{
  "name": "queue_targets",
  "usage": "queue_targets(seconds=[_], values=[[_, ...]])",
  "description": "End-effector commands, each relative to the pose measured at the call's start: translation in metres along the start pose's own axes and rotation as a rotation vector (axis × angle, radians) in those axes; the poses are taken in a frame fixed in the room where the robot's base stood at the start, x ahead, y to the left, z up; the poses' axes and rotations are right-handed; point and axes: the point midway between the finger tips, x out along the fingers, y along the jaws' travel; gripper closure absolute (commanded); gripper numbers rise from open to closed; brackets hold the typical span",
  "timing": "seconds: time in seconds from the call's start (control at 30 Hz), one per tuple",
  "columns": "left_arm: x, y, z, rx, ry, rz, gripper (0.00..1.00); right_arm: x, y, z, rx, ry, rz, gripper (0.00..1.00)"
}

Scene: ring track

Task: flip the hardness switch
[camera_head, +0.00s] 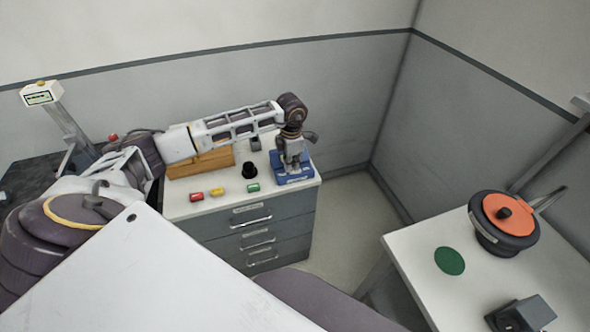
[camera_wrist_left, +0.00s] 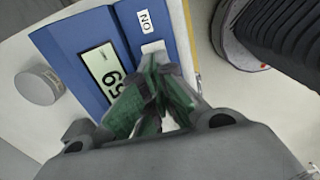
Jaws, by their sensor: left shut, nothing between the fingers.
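The blue device (camera_head: 281,181) stands at the right end of the drawer cabinet's top. In the left wrist view the blue device (camera_wrist_left: 72,47) has a display (camera_wrist_left: 101,70) with large dark digits, partly covered by a finger. Beside it are an "ON" label (camera_wrist_left: 146,20) and a white switch part (camera_wrist_left: 153,48). My left gripper (camera_head: 292,170) points down over the device. In the left wrist view its green-padded fingertips (camera_wrist_left: 158,68) are together and empty, close to the white part; I cannot tell whether they touch it. My right gripper is not in view.
A table (camera_head: 415,262) with an orange-lidded pot (camera_head: 505,222) stands right. Walls close the back.

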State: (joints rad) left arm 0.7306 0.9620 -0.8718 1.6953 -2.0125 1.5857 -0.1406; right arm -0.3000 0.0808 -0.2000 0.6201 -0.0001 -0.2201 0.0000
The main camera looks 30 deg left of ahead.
Motion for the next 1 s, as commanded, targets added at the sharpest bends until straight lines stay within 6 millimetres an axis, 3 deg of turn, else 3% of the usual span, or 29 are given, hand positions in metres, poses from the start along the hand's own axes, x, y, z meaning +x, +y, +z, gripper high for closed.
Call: queue_targets(seconds=[1.0], values=[[0.0092,-0.0006,-0.0003,0.0,0.001,-0.001,1.0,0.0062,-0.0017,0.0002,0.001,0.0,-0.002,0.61]])
